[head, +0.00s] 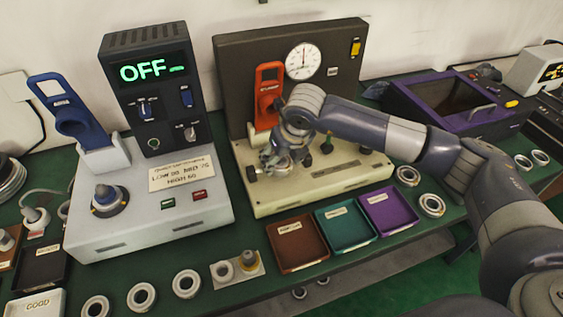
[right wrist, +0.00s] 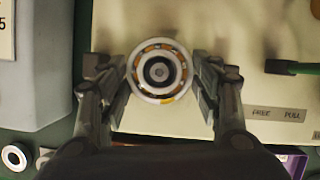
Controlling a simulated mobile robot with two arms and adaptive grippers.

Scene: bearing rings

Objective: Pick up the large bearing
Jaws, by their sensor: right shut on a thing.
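The large bearing (right wrist: 159,71), a steel ring with an orange-brown cage and a dark centre, sits between the fingers of my right gripper (right wrist: 160,80) in the right wrist view. The fingers press on its left and right sides, so the gripper is shut on it. In the head view my right gripper (head: 283,160) is over the cream tester base (head: 325,188), in front of its dark back panel. The bearing is mostly hidden there by the gripper. It appears at or just above the base; I cannot tell whether it is clear of it. My left gripper is not in view.
A grey unit with an OFF display (head: 153,72) stands left of the tester. An orange handle (head: 268,85) rises behind my gripper. Brown (head: 297,262), teal (head: 346,243) and purple trays (head: 387,225) lie in front. Several loose bearing rings (head: 186,284) lie along the front edge.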

